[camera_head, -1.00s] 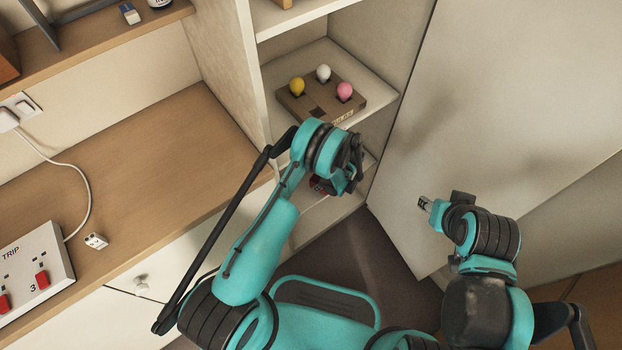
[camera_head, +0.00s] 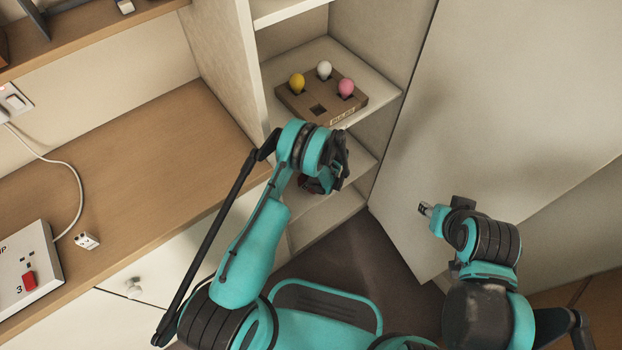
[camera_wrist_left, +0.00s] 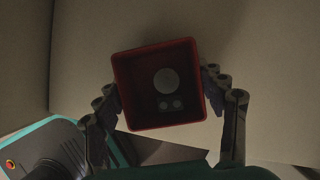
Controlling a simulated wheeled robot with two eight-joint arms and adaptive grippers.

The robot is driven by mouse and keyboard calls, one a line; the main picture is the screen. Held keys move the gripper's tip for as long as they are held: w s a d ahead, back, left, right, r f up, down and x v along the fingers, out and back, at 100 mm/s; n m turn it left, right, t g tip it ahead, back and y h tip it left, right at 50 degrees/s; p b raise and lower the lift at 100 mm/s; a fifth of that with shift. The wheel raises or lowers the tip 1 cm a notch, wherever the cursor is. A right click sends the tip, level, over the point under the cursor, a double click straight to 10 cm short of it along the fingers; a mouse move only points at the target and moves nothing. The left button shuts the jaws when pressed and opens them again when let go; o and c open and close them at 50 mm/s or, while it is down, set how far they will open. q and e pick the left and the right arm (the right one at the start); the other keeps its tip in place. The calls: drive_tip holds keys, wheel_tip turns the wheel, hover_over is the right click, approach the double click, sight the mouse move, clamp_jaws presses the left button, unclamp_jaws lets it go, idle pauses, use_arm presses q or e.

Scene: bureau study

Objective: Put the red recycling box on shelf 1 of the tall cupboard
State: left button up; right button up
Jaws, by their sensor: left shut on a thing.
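The red recycling box (camera_wrist_left: 158,84) is an open square box in the left wrist view, with round, pale shapes showing inside it. My left gripper (camera_wrist_left: 162,100) is shut on it, one finger on each side. In the head view my left gripper (camera_head: 325,178) is in front of the tall cupboard's lower shelves and hides most of the box. The tall cupboard (camera_head: 243,75) stands open, its shelves stacked one above another. My right gripper (camera_head: 432,209) is empty near the cupboard door; its finger gap is too small to judge.
A cardboard holder (camera_head: 293,107) with yellow, white and pink bulbs sits on a cupboard shelf. The open cupboard door (camera_head: 500,110) stands to the right. A wooden desk (camera_head: 150,165) on the left bears a switched power box (camera_head: 28,262) and a small plug-like item (camera_head: 87,241).

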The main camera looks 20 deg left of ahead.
use_arm(q)
drive_tip(key=o, duration=1.3)
drive_tip(key=shift+r, duration=0.1)
drive_tip(key=p+v, duration=0.3)
drive_tip(key=v, duration=0.4)
drive_tip(key=shift+r, duration=0.2)
drive_tip(key=shift+d, duration=0.15)
